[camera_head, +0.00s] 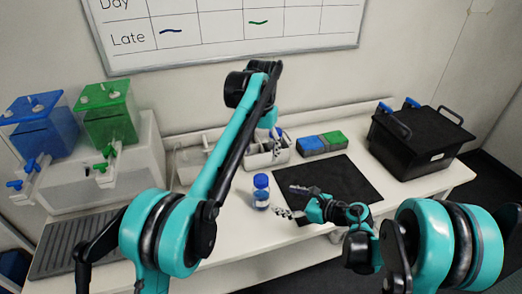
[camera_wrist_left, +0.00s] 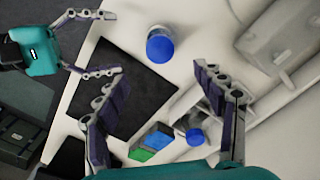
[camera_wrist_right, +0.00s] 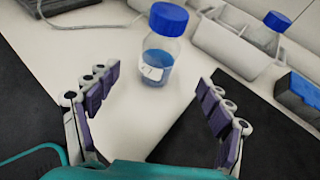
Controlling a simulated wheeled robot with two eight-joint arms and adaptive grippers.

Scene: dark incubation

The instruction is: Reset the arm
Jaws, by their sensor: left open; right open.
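My left gripper (camera_wrist_left: 157,74) is open and empty. In the head view its arm reaches up and over the table, and the jaws are mostly hidden near the white rack. My right gripper (camera_head: 289,200) is open and empty, low over the front of the black mat (camera_head: 345,178). A clear bottle with a blue cap (camera_head: 261,190) stands upright on the table just left of the mat. In the right wrist view the bottle (camera_wrist_right: 160,55) stands beyond the open fingers (camera_wrist_right: 157,78), apart from them.
A white rack (camera_head: 190,158) at the back holds a second blue-capped bottle (camera_wrist_left: 195,137). Blue (camera_head: 310,145) and green (camera_head: 333,138) boxes sit beside it. A black lidded box (camera_head: 415,145) stands at right. Blue (camera_head: 45,125) and green (camera_head: 108,115) devices stand at left.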

